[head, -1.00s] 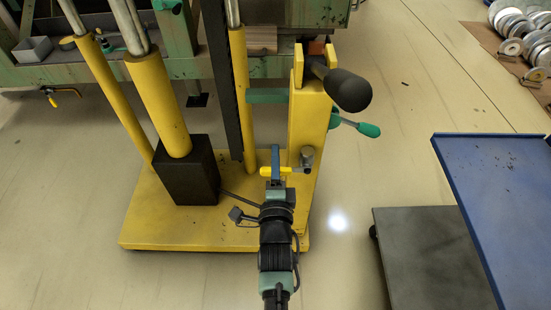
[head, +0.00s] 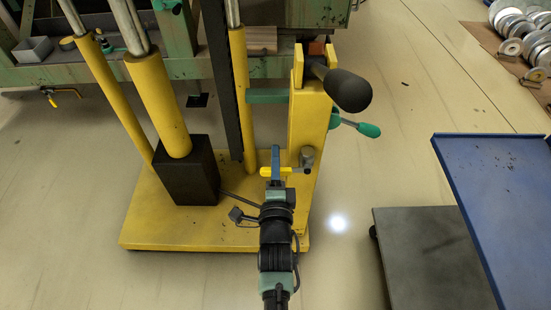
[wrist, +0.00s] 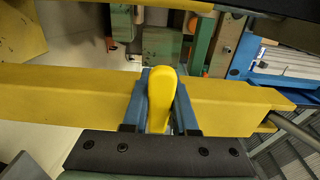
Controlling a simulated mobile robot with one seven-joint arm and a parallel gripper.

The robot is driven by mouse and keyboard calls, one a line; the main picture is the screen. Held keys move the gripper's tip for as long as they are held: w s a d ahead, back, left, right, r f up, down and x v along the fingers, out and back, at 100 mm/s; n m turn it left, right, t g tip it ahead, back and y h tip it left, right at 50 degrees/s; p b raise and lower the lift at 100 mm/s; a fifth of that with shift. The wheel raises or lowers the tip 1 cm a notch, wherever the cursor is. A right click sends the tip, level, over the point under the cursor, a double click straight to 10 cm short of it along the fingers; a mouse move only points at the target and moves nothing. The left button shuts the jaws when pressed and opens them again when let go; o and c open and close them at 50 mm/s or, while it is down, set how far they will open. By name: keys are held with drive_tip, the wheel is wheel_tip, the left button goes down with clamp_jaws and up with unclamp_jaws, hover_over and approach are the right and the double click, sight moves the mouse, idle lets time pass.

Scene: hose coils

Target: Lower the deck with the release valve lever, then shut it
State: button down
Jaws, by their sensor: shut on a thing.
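The yellow release valve lever (head: 268,172) sticks out to the left from the grey valve (head: 307,157) low on the yellow post. In the wrist view the lever (wrist: 160,92) stands upright between my blue fingers, in front of a yellow beam. My gripper (head: 276,160) is shut on the lever, with a finger on each side. The lever lies roughly level across the picture in the head view. I cannot make out the lift's deck for certain.
A black-gripped handle (head: 347,90) and a green-knobbed lever (head: 368,130) jut from the post above my gripper. The yellow base (head: 150,225) and black block (head: 185,175) are to the left.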

drive_tip(key=shift+r, duration=0.15)
idle(0.5)
drive_tip(key=shift+d+r+m+p, duration=0.25)
drive_tip(key=shift+r+m+p, duration=0.5)
drive_tip(key=shift+m, duration=0.75)
drive_tip(key=shift+d+r+m+p, duration=0.2)
drive_tip(key=shift+r+m+p, duration=0.5)
drive_tip(key=shift+m, duration=0.8)
drive_tip(key=shift+r, duration=0.1)
drive_tip(key=c, duration=0.7)
unclamp_jaws()
drive_tip(key=shift+r, duration=0.1)
